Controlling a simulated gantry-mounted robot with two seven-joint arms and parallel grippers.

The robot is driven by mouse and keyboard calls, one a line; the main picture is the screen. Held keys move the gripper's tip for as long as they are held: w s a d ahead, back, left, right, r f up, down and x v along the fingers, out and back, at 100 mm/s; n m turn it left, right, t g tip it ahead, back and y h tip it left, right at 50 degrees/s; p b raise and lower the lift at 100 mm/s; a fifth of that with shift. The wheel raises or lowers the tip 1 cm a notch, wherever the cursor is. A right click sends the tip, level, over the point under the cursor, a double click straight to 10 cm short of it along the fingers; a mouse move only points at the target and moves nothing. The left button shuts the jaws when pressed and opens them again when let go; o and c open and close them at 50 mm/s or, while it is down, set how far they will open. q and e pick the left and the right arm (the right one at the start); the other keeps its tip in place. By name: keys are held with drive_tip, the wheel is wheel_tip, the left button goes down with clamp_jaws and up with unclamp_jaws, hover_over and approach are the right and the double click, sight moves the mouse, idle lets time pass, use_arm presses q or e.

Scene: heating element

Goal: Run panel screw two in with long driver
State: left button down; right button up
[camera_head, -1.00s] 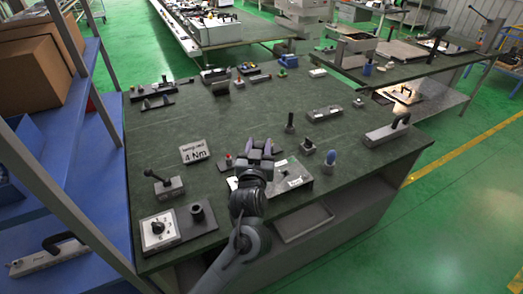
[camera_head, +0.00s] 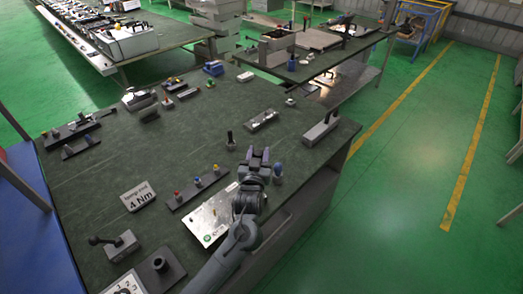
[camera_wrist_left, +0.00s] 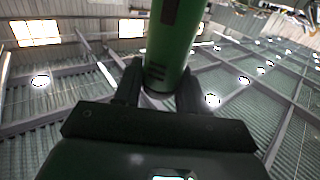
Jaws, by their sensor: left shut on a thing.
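My left gripper (camera_head: 258,158) is above the right part of the bench, beyond the upper right side of the pale panel (camera_head: 210,217). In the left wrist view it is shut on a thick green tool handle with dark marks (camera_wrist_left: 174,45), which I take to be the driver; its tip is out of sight. In the head view my gripper and wrist hide the tool and part of the panel. The panel lies flat with small dark spots; I cannot tell which is screw two. My right gripper is in neither view.
A strip with coloured knobs (camera_head: 197,187) lies behind the panel. The bench middle is clear.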

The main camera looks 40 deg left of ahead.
use_arm(q)
drive_tip(key=shift+a+r, duration=0.15)
idle(0.3)
drive_tip(key=shift+r+p, duration=0.1)
drive_tip(key=shift+p, duration=0.25)
drive_tip(key=shift+f+b, duration=1)
drive_tip(key=shift+f, duration=0.85)
drive_tip(key=shift+f+b, duration=0.4)
drive_tip(key=shift+f, duration=0.45)
drive_tip(key=shift+p, duration=0.3)
drive_tip(key=shift+p, duration=0.3)
